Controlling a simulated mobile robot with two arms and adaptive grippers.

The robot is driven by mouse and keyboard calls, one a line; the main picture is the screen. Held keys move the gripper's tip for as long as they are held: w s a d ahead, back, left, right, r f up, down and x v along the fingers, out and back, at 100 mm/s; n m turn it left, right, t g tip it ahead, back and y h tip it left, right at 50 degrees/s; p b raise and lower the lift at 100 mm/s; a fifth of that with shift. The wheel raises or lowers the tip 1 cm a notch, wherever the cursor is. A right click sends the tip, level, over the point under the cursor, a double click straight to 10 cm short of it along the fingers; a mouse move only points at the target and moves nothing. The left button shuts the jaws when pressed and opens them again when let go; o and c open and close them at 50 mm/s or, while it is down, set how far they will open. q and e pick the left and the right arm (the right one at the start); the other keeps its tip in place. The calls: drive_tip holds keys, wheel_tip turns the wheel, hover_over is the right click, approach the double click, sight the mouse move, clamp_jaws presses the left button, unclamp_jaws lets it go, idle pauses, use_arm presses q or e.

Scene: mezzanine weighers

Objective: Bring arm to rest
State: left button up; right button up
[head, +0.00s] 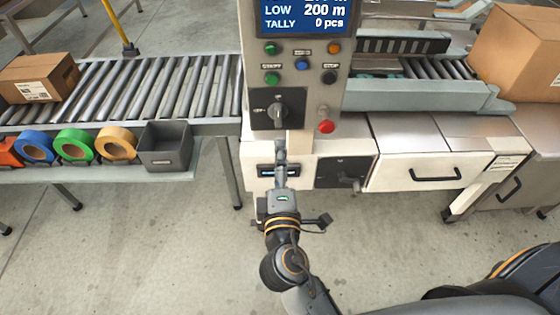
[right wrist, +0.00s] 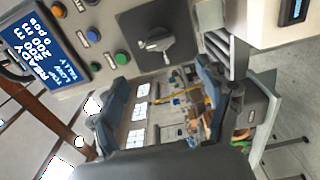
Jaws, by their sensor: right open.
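My right arm comes in from the lower right of the head view. Its gripper (head: 280,156) is in front of the weigher's control panel, just below the black rotary switch (head: 278,111). The right wrist view shows the gripper (right wrist: 158,92) open, its two fingers apart with nothing between them. The rotary switch (right wrist: 154,44) lies beyond the fingertips there, apart from them. I cannot tell from the head view how far the fingers are from the panel. My left gripper is in neither view.
The display (head: 303,14) reads 0 pcs tally. Coloured buttons and a red button (head: 326,127) sit below it. A roller conveyor (head: 160,88) with a cardboard box (head: 40,77) is left. Tape rolls and a grey bin (head: 165,148) line its front. A large box (head: 515,50) stands right.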

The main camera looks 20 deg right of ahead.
idle(0.3)
drive_tip(key=s+a+f+g+y+p, duration=0.1)
drive_tip(key=a+f+g+y, duration=0.1)
drive_tip(key=f, duration=0.8)
drive_tip(key=a+f+g+y, duration=0.2)
drive_tip(key=f, duration=0.8)
drive_tip(key=s+d+f+m+g+y, duration=0.15)
drive_tip(key=s+f, duration=0.25)
drive_tip(key=f, duration=0.5)
drive_tip(key=s+f+m+g, duration=0.1)
drive_tip(key=s+f+g, duration=0.3)
drive_tip(key=f, duration=0.5)
drive_tip(key=s+d+f+m+g, duration=0.2)
drive_tip(key=s+f, duration=0.4)
drive_tip(key=s, duration=0.3)
drive_tip(key=s+d+f+m+g+p, duration=0.1)
drive_tip(key=s+d+f+m, duration=0.3)
drive_tip(key=s, duration=0.6)
drive_tip(key=s+d+f+m+g+p, duration=0.1)
drive_tip(key=s+d+f+m+g, duration=0.2)
drive_tip(key=s+d+f, duration=0.3)
drive_tip(key=s+f+g, duration=0.1)
drive_tip(key=s, duration=0.3)
drive_tip(key=shift+d+f+m, duration=0.3)
drive_tip(key=shift+f+m, duration=0.05)
drive_tip(key=shift+f, duration=0.05)
drive_tip(key=shift+s+h, duration=0.1)
drive_tip(key=shift+h, duration=0.15)
drive_tip(key=shift+c, duration=0.2)
